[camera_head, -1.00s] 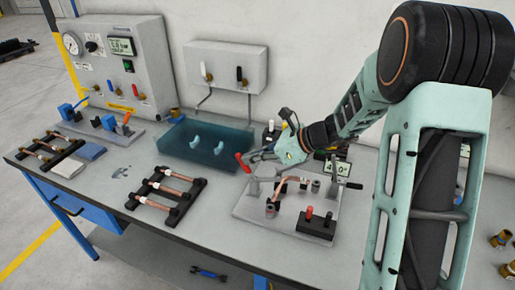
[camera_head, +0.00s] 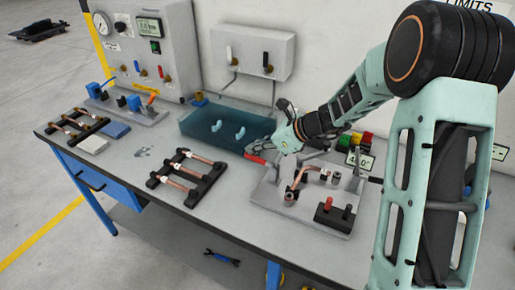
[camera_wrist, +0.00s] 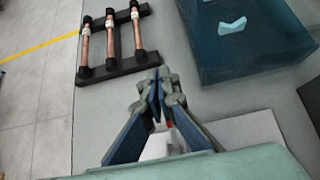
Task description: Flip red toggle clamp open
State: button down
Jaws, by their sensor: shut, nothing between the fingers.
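The red toggle clamp's red handle (camera_head: 255,159) sticks out to the left from the rear left corner of the grey fixture plate (camera_head: 268,193). It lies low and nearly flat. My gripper (camera_head: 262,148) is shut and empty, just above and behind the red handle; I cannot tell whether they touch. In the wrist view my gripper's fingertips (camera_wrist: 158,76) are together, and only a small red patch of the handle (camera_wrist: 168,124) shows behind the fingers. The rest of the clamp is mostly hidden by my gripper.
A bent copper tube (camera_head: 296,177) and a box with red and black buttons (camera_head: 334,214) are on the plate. A blue translucent tank (camera_head: 190,126) stands behind left. A black rack of copper tubes (camera_head: 187,175) lies left, with bare bench between it and the plate.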

aim_at(258, 158)
jog(key=shift+a+f, duration=0.2)
jog(key=shift+f, duration=0.05)
dwell(0.6)
notch_tip(258, 158, up, 14)
jog(key=d+p, duration=0.1)
jog(key=p, duration=0.2)
jog(key=shift+s+d, duration=0.25)
jog(key=shift+d, duration=0.05)
jog(key=shift+f, duration=0.1)
